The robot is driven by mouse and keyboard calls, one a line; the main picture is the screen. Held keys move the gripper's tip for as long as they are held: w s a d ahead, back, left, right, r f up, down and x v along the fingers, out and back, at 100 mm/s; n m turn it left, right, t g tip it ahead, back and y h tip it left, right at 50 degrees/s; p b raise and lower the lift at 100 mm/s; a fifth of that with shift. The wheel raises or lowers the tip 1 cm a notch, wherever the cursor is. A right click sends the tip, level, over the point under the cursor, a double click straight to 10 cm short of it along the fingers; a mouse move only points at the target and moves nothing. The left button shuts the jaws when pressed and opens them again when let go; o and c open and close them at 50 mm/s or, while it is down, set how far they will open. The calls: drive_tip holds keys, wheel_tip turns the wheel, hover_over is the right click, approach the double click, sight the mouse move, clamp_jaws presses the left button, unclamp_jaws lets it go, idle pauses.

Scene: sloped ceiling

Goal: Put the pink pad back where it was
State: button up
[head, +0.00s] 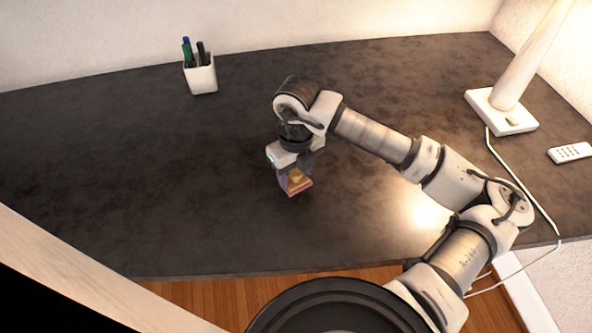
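The pink pad (300,190) shows as a small pink edge at the tip of my gripper (296,182), near the middle of the dark desk. A yellow-orange surface (295,178) shows just above the pink edge, between the fingers; I cannot tell if it is part of the pad or a separate thing. My gripper points down, with its fingers on either side of this small item. The wrist and fingers hide part of it. I cannot tell whether the fingers are closed on it, or whether it touches the desk.
A white cup with several pens (201,76) stands at the back left of the desk (120,180). A white lamp (500,110) with a cable stands at the right, and a white remote (570,152) lies beside it.

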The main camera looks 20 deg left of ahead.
sight(296, 171)
drive_tip(key=o, duration=0.5)
drive_tip(key=shift+c, duration=0.2)
drive_tip(key=shift+r, duration=0.15)
wheel_tip(296, 171, up, 12)
drive_tip(key=b, duration=0.1)
idle(0.4)
